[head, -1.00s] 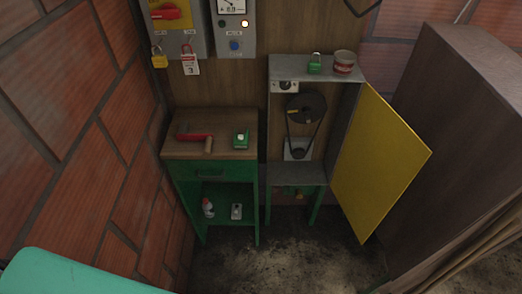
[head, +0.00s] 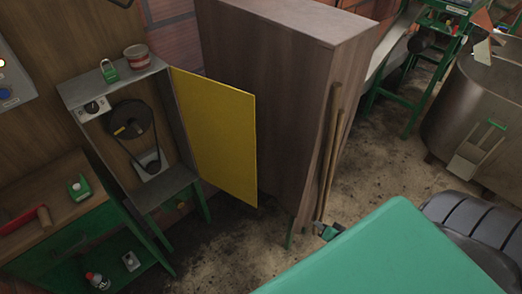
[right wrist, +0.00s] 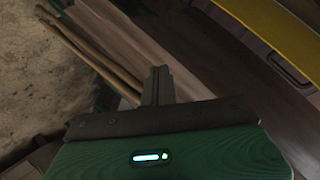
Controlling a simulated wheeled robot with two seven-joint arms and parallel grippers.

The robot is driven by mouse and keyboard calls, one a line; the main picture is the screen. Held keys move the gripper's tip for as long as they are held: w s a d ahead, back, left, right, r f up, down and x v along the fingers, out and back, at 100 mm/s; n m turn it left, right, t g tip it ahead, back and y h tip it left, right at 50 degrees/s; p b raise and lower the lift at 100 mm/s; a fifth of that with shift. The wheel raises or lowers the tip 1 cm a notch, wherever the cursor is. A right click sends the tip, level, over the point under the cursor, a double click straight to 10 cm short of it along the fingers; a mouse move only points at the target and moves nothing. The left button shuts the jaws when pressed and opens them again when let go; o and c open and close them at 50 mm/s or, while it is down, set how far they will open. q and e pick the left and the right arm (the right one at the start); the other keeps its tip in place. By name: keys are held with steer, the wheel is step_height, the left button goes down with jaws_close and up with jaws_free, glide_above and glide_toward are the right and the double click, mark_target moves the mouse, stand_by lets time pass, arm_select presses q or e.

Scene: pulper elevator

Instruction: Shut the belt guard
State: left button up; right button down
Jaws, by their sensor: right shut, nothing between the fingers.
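The belt guard is a flat yellow door (head: 215,135) on the right side of a grey metal housing (head: 78,92). It stands swung open, and the pulleys and belt (head: 132,120) inside are exposed. My right gripper (head: 328,231) is low in the head view, right of the guard and apart from it, near the foot of the brown cabinet. In the right wrist view its fingers (right wrist: 158,85) are together with nothing between them. A yellow band (right wrist: 265,22) at that view's top right looks like part of the guard. My left gripper is not in view.
A tall brown cabinet (head: 280,95) stands right behind the guard, with wooden poles (head: 332,150) against it. A green padlock (head: 109,71) and a tin (head: 136,56) sit on the housing. A green bench (head: 75,205) is at left. Floor below the guard is clear.

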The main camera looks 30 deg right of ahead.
steer(key=w+a+r+m+t+y+b, duration=0.1)
steer(key=w+a+r+m+t+y, duration=0.2)
steer(key=r, duration=1)
steer(key=w+a+r+m+t+b, duration=0.1)
steer(key=w+r+m+t+b, duration=0.3)
steer(key=r, duration=0.9)
steer(key=w+a+p, duration=0.3)
steer(key=w+p, duration=0.4)
steer(key=w, duration=1.4)
steer(key=shift+n+g, duration=0.3)
steer(key=shift+g, duration=0.1)
steer(key=s+a+p, duration=0.2)
steer(key=a, duration=0.1)
steer(key=shift+s+a, duration=0.15)
steer(key=shift+s, duration=0.1)
steer(key=shift+s, duration=0.1)
